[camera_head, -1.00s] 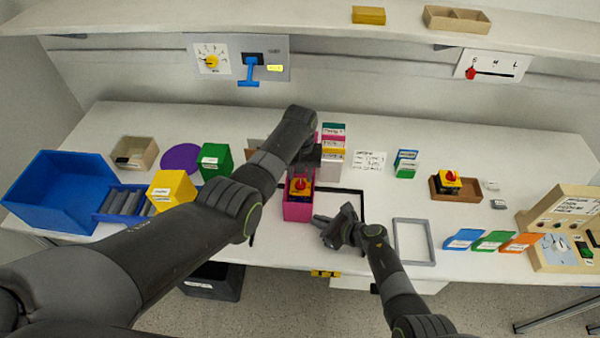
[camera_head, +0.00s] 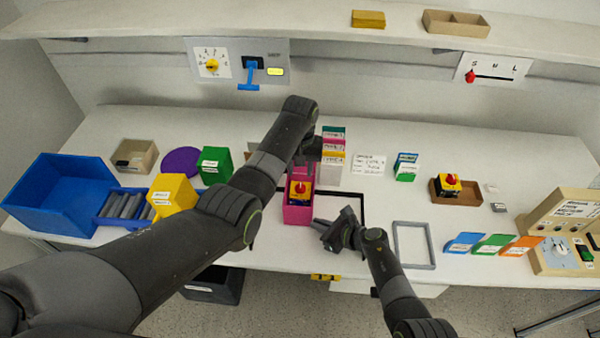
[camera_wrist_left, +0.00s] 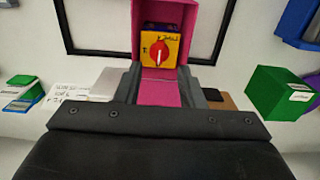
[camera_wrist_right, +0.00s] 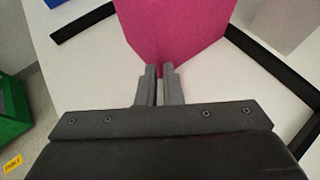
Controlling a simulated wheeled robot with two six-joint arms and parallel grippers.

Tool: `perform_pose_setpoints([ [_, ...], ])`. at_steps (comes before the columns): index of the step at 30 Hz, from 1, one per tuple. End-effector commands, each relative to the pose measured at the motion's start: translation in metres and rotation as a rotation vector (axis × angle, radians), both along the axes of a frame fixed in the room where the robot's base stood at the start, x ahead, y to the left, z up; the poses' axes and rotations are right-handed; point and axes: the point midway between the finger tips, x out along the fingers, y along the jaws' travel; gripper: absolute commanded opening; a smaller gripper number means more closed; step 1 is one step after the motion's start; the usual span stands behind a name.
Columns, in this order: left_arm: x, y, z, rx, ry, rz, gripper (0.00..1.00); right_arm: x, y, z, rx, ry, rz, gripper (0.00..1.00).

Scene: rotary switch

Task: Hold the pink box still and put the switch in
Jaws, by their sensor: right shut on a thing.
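The pink box (camera_head: 297,214) stands on the table in the middle of the head view. The yellow switch with a red knob (camera_head: 299,191) sits in its opening, and the left wrist view shows the switch (camera_wrist_left: 170,50) between pink walls. How deep it sits I cannot tell. My left gripper (camera_wrist_left: 162,75) is open just behind the switch, its fingers on either side of a pink surface; the arm partly hides it in the head view. My right gripper (camera_wrist_right: 159,70) is shut on the pink box at its near right corner.
A black frame (camera_head: 361,207) lies around the box area and a grey frame (camera_head: 431,245) to its right. A second switch (camera_head: 447,184) sits in a wooden tray (camera_head: 472,196). Yellow (camera_head: 172,196) and green (camera_head: 214,166) boxes stand left.

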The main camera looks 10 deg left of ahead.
Motion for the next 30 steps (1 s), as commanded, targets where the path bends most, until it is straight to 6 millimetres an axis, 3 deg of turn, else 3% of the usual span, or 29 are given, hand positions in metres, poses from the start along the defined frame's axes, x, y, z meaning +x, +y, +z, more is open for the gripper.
perform_pose_setpoints([
  [1,0.000,0.000,0.004,-0.001,-0.002,0.000,0.35,0.008,-0.001,0.006,-0.002,-0.017,-0.010,0.00],
  [15,0.000,0.000,0.039,0.000,-0.001,0.000,0.35,0.008,-0.001,0.006,-0.002,-0.017,-0.010,0.00],
  [28,-0.001,0.000,0.042,0.000,0.000,0.000,0.35,0.008,-0.001,0.006,-0.002,-0.017,-0.010,0.00],
  [30,-0.001,0.000,0.042,0.000,0.000,0.000,0.35,0.008,-0.001,0.006,-0.002,-0.017,-0.011,0.15],
])
